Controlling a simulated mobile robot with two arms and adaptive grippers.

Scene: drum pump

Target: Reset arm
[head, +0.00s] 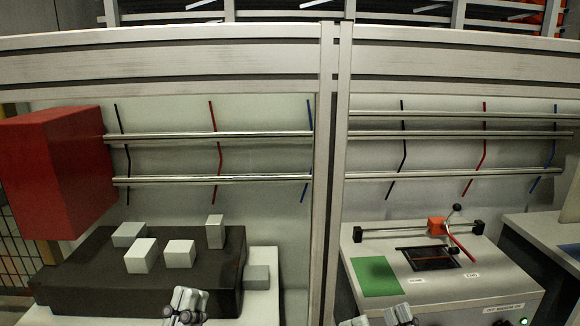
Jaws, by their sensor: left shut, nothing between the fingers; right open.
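My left gripper (186,305) is at the bottom edge of the head view, in front of the dark block that carries several pale cubes. It is shut with nothing in it. My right gripper (378,319) shows only its tips at the bottom edge, in front of the machine with the green pad. It is open and empty. Most of both arms lies below the picture. Neither gripper appears to touch anything.
A dark block (75,270) with several pale cubes (141,255) stands at the left below a red box (60,170). A machine (430,297) with a green pad (375,276) and a red-handled lever (460,247) stands at the right. A grey upright post (327,200) stands between them.

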